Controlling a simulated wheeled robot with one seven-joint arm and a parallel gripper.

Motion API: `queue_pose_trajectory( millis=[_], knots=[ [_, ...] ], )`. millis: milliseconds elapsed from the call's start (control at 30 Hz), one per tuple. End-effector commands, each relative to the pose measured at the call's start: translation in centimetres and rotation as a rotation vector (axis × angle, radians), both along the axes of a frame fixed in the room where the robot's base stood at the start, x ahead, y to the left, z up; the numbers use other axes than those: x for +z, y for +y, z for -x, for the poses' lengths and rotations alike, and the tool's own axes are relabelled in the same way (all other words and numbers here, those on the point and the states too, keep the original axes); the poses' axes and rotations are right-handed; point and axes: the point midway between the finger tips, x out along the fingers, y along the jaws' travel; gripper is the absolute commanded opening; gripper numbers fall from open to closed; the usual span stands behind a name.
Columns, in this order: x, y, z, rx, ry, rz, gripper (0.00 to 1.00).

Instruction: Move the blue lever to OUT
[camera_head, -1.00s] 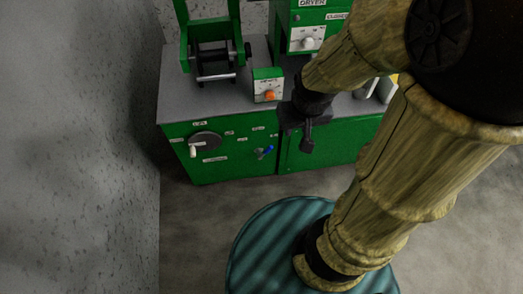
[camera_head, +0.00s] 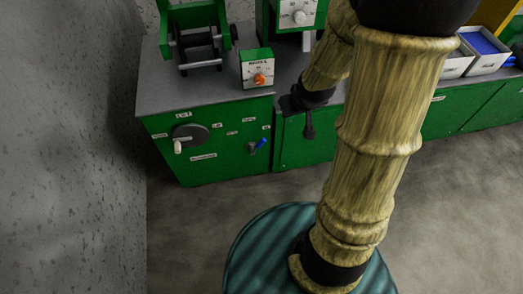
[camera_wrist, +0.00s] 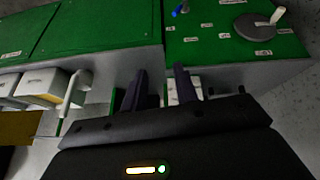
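The blue lever (camera_head: 258,145) sits on the green front panel (camera_head: 220,160) of the cabinet, right of a grey handwheel, its handle slanting up to the right. The labels near the lever are too small to read.
A handwheel (camera_head: 190,138) with a pale knob is left of the lever. A control box (camera_head: 257,69) with an orange knob stands on the grey worktop (camera_head: 215,92). White bins (camera_head: 485,52) are at the far right. A speckled wall (camera_head: 70,140) closes the left side; floor ahead is clear.

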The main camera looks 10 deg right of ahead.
Motion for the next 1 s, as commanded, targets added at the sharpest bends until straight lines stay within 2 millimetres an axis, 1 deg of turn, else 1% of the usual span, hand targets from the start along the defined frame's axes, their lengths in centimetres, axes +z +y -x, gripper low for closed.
queue_pose_trajectory(
  millis=[33,267,300,467,500,700,767,800,1000],
  knots=[
    [-3.3,-0.6,-0.8,0.007,-0.019,-0.004,0.3],
    [-11.1,-2.1,-4.3,0.073,-0.133,-0.045,0.3],
    [-12.5,-2.3,-4.8,0.086,-0.153,-0.057,0.3],
    [-17.8,-2.9,-6.6,0.131,-0.236,-0.116,0.3],
    [-19.2,-3.0,-7.0,0.142,-0.256,-0.134,0.3],
    [-25.6,-3.4,-8.4,0.193,-0.361,-0.24,0.3],
    [-27.4,-3.5,-8.7,0.207,-0.395,-0.278,0.3],
    [-28.7,-3.6,-8.9,0.216,-0.416,-0.304,0.3],
    [-34.4,-3.8,-9.1,0.254,-0.532,-0.446,0.3]
  ],
)
